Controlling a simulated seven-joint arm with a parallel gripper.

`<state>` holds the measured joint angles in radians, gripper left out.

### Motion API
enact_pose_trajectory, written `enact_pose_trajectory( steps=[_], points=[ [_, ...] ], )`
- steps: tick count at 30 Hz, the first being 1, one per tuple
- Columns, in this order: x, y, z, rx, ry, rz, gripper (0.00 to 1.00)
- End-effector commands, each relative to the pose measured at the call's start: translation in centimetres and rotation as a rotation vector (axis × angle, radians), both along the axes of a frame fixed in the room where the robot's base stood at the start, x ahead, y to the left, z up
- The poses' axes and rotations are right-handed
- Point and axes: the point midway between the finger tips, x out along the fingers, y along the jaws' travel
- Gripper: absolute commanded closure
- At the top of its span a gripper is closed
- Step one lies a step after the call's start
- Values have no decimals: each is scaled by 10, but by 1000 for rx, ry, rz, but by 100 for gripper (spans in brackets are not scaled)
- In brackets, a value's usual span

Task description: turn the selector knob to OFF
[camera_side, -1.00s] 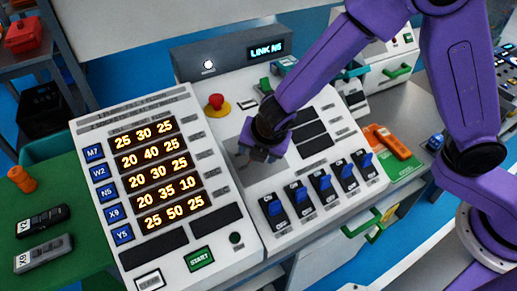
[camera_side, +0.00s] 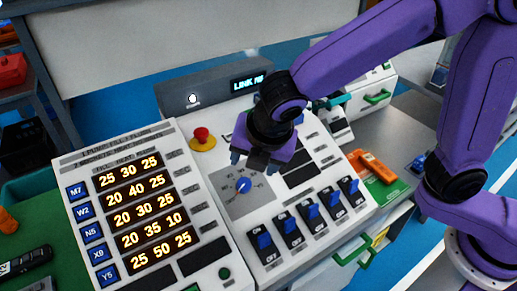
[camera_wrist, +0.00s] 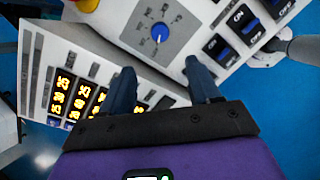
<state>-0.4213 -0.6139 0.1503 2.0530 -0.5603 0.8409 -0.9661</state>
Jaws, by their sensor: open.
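The blue selector knob (camera_side: 243,185) sits on a grey square dial plate on the sloped white panel. It also shows in the wrist view (camera_wrist: 159,32), with small marks around it that I cannot read, so its setting is unclear. My gripper (camera_side: 256,163) is open and empty, raised above the panel just up and right of the knob in the side view. In the wrist view my two dark fingers (camera_wrist: 160,72) stand apart, and the knob appears beyond the gap between their tips, touched by neither.
A row of blue ON/OFF rocker switches (camera_side: 303,217) lies right of and below the knob. A red mushroom button (camera_side: 201,135) is up and left. A panel with lit number displays (camera_side: 141,205) adjoins on the left. An orange object (camera_side: 371,165) lies at right.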

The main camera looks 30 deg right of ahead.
Motion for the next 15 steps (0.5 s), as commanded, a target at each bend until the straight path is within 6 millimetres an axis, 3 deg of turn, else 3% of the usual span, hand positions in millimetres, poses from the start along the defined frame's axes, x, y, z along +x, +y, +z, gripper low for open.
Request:
enact_pose_trajectory(
  steps=[6, 15],
  points=[
    [-12, 2, 27, 2, -1, 0, 38],
    [-16, 2, 35, 0, 1, 1, 38]
  ],
)
